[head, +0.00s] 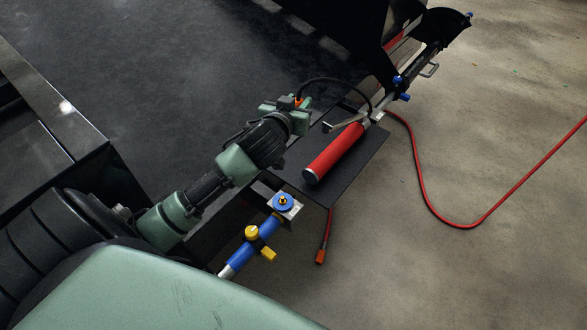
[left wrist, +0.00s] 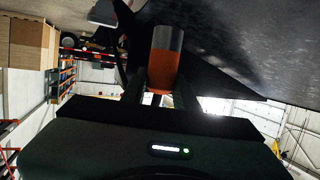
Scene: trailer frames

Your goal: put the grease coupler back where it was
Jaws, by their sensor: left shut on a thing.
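My left gripper (head: 300,106) is shut on the grease coupler (head: 298,101), of which only a small orange part shows in the head view. In the left wrist view the coupler (left wrist: 166,48) is a short cylinder, grey at one end and orange at the other, between the two dark fingers (left wrist: 162,85). A black hose (head: 345,83) arches from near the gripper to the head of the red grease gun (head: 335,152). The gun lies on a dark plate (head: 350,177), right of and below the gripper. My right gripper is in neither view.
A blue pipe with a yellow-handled valve (head: 252,234) and a blue-ringed fitting (head: 284,202) stands below the plate. A red hose (head: 430,205) runs over the concrete floor. A black bar with blue knobs (head: 398,81) is at upper right.

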